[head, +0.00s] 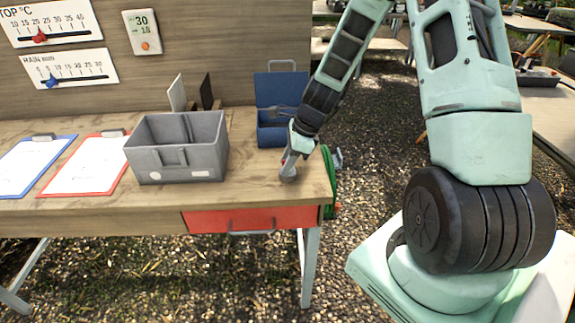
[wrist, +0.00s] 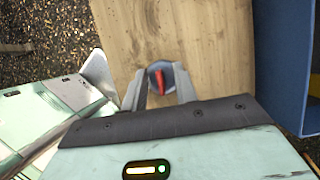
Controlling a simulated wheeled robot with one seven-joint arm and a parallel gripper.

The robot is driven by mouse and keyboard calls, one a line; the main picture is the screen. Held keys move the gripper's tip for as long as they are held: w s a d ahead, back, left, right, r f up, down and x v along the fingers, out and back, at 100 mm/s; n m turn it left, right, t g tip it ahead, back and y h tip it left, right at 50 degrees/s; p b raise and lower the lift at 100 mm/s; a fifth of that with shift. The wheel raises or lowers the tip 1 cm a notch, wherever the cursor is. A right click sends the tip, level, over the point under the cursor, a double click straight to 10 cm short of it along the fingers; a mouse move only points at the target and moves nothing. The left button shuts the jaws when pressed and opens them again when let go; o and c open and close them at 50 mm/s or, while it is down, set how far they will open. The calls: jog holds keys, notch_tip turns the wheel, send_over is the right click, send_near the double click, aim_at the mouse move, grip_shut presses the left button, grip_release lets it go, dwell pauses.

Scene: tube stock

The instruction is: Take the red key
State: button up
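The red key (wrist: 161,88) stands in a small round grey holder (wrist: 153,69) near the right end of the wooden table (head: 250,150). My gripper (wrist: 158,88) is over it and points down, with one finger on each side of the key. The fingers are apart, and a gap shows between them and the key in the wrist view. In the head view my gripper (head: 290,165) hides most of the key, and the grey holder (head: 288,175) shows below the fingertips.
An open blue toolbox (head: 272,130) stands just behind my gripper. A grey bin (head: 177,150) is to the left, with red (head: 85,165) and blue (head: 35,165) clipboards beyond it. A red drawer (head: 230,219) is under the tabletop. A green reel (head: 330,180) is at the table's right end.

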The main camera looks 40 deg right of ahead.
grip_shut()
